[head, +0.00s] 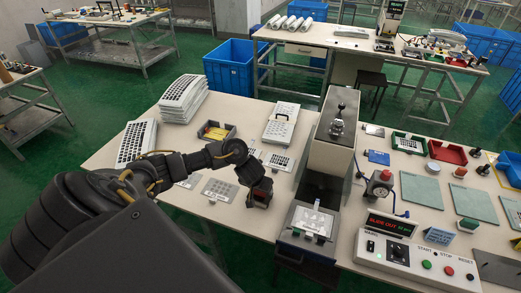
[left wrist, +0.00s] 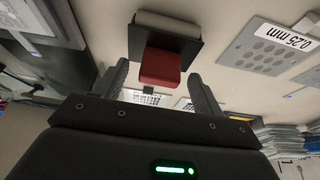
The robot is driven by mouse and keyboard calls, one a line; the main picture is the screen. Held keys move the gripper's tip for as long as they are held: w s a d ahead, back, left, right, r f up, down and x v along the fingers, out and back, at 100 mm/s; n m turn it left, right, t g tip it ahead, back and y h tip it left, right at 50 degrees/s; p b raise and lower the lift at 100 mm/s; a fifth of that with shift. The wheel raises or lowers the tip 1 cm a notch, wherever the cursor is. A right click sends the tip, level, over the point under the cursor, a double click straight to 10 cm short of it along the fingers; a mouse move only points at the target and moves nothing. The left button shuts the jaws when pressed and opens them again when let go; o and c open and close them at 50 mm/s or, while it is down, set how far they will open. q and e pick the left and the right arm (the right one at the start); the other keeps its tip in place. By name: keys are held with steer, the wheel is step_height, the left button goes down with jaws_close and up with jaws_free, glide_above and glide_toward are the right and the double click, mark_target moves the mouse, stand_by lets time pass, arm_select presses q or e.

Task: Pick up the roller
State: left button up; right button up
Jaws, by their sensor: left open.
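The roller (left wrist: 168,35) shows in the left wrist view with a red handle, a dark frame and a pale cylinder. In the head view it is small and dark (head: 260,195), partly hidden by my gripper, at the table's middle left of the press. My left gripper (left wrist: 158,76) is open, with one finger on each side of the red handle. Gaps show between the fingers and the handle in that view. In the head view the left gripper (head: 251,175) hangs down over the roller. My right gripper is not in view.
The press (head: 335,130) stands right of the roller. A grey perforated plate (head: 220,190) lies left of it; a 0.25 mm label shows beside such a plate (left wrist: 262,48). Behind are a yellow-filled tray (head: 216,131) and stacked white keypads (head: 183,100). A control box (head: 415,255) sits front right.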

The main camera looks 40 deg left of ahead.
arm_select(q)
steer(key=shift+x, duration=0.9)
steer(key=shift+r, duration=0.1)
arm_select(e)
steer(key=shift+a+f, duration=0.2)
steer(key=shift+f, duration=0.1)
arm_select(q)
steer(key=shift+c, duration=0.3)
steer(key=c, duration=1)
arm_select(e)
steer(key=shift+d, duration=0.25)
